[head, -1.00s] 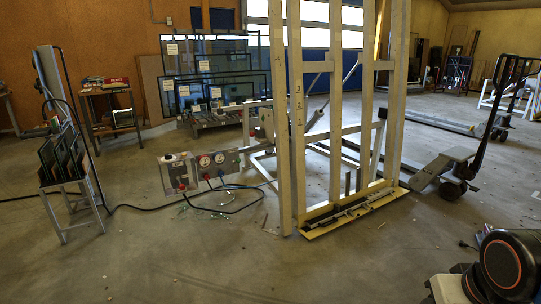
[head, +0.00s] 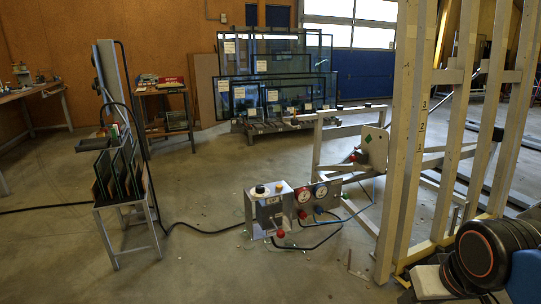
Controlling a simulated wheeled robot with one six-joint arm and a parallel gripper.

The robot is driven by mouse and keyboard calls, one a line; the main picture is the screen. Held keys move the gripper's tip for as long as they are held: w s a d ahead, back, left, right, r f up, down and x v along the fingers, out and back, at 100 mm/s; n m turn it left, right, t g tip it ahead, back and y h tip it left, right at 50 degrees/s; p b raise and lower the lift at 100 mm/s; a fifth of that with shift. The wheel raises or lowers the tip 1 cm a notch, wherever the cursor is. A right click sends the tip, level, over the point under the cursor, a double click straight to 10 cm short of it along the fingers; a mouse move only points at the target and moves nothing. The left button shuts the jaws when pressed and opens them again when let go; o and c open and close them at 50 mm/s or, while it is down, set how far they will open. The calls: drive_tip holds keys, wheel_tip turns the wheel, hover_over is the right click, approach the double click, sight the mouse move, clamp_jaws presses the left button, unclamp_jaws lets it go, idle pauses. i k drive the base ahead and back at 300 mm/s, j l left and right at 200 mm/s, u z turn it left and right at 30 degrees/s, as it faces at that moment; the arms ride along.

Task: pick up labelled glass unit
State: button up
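Several framed glass units (head: 285,65) with white paper labels stand upright on a low rack (head: 290,122) against the back wall. Larger panes are behind and smaller ones in front, overlapping each other. The label text is too small to read. More small dark-edged glass pieces (head: 119,170) stand upright in a small metal stand (head: 128,208) at the left; I cannot make out labels on them. My gripper is not in view; only part of my arm shows at the lower right.
The tall tilting frame (head: 403,130) stands at the right. A control box (head: 268,205) with gauges and a black hose lies on the floor before it. A small table (head: 160,91) and a workbench (head: 45,90) are at the left. Open floor lies in the foreground.

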sight(275, 113)
drive_tip(key=i+j+u, duration=0.15)
drive_tip(key=i+j, duration=0.3)
drive_tip(key=i+j+u, duration=0.15)
drive_tip(key=i+j, duration=0.2)
drive_tip(key=i, duration=0.2)
drive_tip(key=i+j+u, duration=0.1)
drive_tip(key=i+j, duration=0.25)
drive_tip(key=i, duration=0.15)
drive_tip(key=i+l+u, duration=0.1)
drive_tip(key=i+u, duration=0.2)
drive_tip(key=i, duration=1.4)
drive_tip(key=i+l, duration=0.55)
drive_tip(key=i, duration=0.2)
drive_tip(key=i+l, duration=0.55)
drive_tip(key=i, duration=0.15)
drive_tip(key=i+l+z, duration=0.1)
drive_tip(key=i+l, duration=0.45)
drive_tip(key=i, duration=0.2)
drive_tip(key=i+l, duration=0.45)
drive_tip(key=i, duration=0.3)
drive_tip(key=i+l+z, duration=0.1)
drive_tip(key=i+l, duration=0.4)
drive_tip(key=i, duration=0.25)
drive_tip(key=i+l, duration=0.4)
drive_tip(key=i, duration=0.35)
drive_tip(key=i+l, duration=0.45)
drive_tip(key=i, duration=0.35)
drive_tip(key=i+l+z, duration=0.1)
drive_tip(key=i+l, duration=0.3)
drive_tip(key=i, duration=0.35)
